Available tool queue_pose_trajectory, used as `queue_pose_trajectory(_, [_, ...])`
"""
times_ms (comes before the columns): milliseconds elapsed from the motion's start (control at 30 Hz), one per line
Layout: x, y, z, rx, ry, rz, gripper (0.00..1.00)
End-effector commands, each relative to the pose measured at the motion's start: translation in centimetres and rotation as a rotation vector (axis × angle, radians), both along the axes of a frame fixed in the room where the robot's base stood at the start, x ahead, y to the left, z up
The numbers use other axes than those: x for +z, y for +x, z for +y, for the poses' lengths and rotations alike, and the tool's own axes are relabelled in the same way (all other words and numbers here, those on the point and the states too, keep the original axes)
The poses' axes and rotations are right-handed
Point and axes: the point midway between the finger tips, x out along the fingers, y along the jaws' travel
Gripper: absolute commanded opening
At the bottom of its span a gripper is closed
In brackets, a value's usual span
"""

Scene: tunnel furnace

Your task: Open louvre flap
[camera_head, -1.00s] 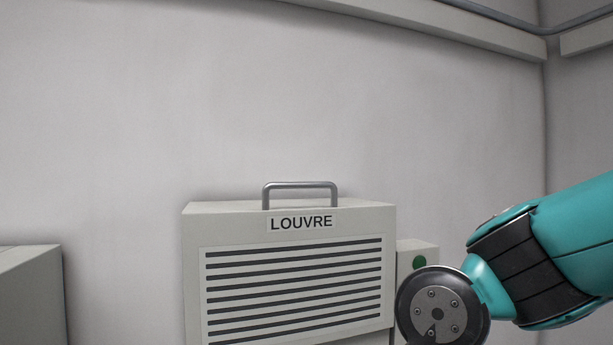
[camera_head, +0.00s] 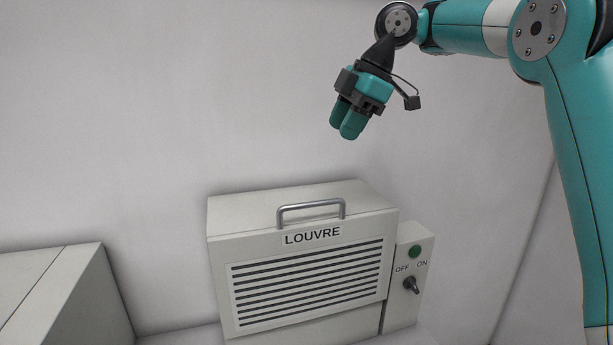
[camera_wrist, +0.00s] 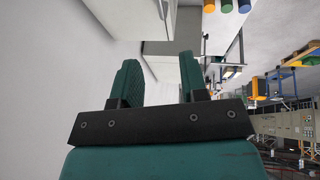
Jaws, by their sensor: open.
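The louvre box (camera_head: 300,205) is a pale grey cabinet with a slatted front panel (camera_head: 308,286) labelled LOUVRE. The panel sits flat against the box front. A metal bar handle (camera_head: 311,206) stands at the top front edge above the label. My gripper (camera_head: 345,124) is above and a little right of the handle, apart from it, pointing down and left. In the wrist view its two teal fingers (camera_wrist: 161,82) are spread with nothing between them.
A control box (camera_head: 408,262) with a green button (camera_head: 414,252) and an OFF/ON switch (camera_head: 411,285) adjoins the louvre box on the right. Another grey cabinet (camera_head: 62,290) stands at the left. A bare wall (camera_head: 150,120) is behind. The space above the louvre box is free.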

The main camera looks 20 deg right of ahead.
Motion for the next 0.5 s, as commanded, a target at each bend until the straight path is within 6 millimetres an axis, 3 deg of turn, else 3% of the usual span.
queue_pose_trajectory(500, [-9.5, 1.7, 3.9, 0.001, 0.001, 0.002, 0.4])
